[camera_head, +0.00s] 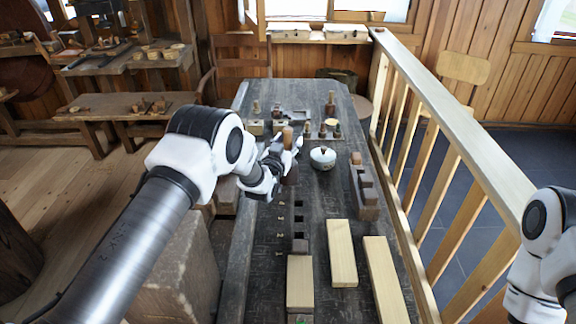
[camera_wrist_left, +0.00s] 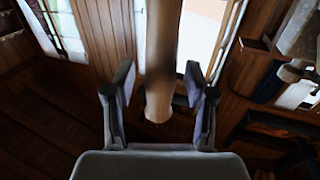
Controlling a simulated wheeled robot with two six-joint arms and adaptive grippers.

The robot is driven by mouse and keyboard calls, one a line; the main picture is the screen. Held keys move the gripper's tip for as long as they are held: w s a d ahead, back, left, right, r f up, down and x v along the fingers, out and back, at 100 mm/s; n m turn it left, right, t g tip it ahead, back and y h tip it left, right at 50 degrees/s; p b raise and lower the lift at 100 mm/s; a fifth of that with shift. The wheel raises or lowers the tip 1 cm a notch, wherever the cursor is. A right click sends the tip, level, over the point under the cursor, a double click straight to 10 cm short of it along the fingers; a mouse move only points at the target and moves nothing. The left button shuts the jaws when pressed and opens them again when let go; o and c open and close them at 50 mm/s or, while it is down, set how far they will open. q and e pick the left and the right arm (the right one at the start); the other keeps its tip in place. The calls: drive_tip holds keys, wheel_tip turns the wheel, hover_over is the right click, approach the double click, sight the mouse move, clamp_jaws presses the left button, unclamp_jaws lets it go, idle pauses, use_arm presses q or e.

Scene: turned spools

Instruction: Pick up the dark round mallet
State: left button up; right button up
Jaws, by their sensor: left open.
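The dark round mallet (camera_head: 291,175) appears to stand on the workbench at my left gripper, partly hidden by it. A lighter brown handle (camera_head: 287,137) rises above the fingers. My left gripper (camera_head: 285,153) is open at the handle. In the left wrist view, a brown shaft (camera_wrist_left: 159,85) runs between the two spread fingers (camera_wrist_left: 159,95), with a visible gap on each side. I cannot tell whether either finger touches it. My right arm shows at the lower right edge of the head view, with its gripper out of the picture.
A dark stepped block (camera_head: 365,190) is on the right. Pale boards (camera_head: 342,252) lie in front. A wooden railing (camera_head: 455,125) runs along the right.

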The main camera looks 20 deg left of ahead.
sight(288, 128)
use_arm(q)
clamp_jaws()
drive_tip(key=shift+r, duration=0.15)
wheel_tip(288, 128, up, 9)
drive_tip(key=shift+r+b, duration=0.2)
drive_tip(key=shift+b, duration=0.95)
drive_tip(key=shift+r, duration=0.2)
drive_tip(key=c, duration=1)
unclamp_jaws()
drive_tip(key=shift+r, duration=0.1)
clamp_jaws()
